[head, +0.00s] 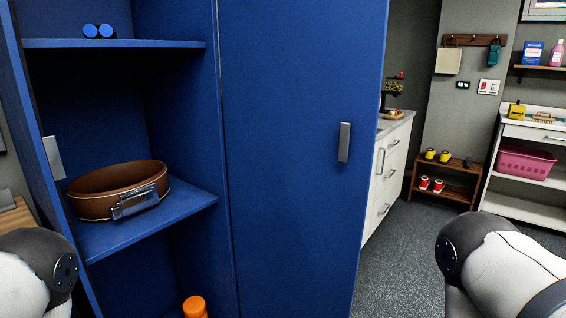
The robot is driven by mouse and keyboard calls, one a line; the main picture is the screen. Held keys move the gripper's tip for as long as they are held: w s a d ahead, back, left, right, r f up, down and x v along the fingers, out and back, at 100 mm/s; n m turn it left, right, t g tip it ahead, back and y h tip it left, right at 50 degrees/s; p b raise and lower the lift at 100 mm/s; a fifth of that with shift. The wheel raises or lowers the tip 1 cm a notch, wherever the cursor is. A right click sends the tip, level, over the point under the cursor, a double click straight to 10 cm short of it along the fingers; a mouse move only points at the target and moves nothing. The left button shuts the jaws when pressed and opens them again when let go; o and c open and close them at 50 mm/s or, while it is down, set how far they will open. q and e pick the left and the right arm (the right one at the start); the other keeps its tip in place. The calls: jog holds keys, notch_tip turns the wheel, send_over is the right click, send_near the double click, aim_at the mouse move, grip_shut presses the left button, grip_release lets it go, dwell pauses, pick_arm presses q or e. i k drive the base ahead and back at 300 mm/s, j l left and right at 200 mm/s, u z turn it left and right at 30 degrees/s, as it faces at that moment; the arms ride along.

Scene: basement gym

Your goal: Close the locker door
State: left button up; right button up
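A tall blue locker (180,95) stands close in front of me. White and dark links of my two arms show at the lower left and lower right corners, apart from the right door. Neither gripper is in view.
An orange-topped item (194,306) stands below. Right are a white cabinet (388,170), shoe rack (450,186) and shelving (525,205). Grey floor (400,270) between is clear.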

aim_at(292, 72)
jog(key=l+u, duration=0.4)
jog(key=l, duration=0.3)
jog(key=l+u, duration=0.35)
jog(key=l, duration=0.4)
jog(key=i+l+u, duration=0.3)
jog(key=l, duration=0.15)
jog(key=l+u, duration=0.25)
jog(key=l, duration=0.15)
jog(key=i+l+u, duration=0.1)
jog(key=l+u, duration=0.2)
jog(key=l, duration=0.2)
jog(key=i+l+u, duration=0.35)
jog(key=l+u, duration=0.15)
jog(key=l, duration=0.2)
jog(key=k+l+z, duration=0.15)
jog(key=k, duration=0.4)
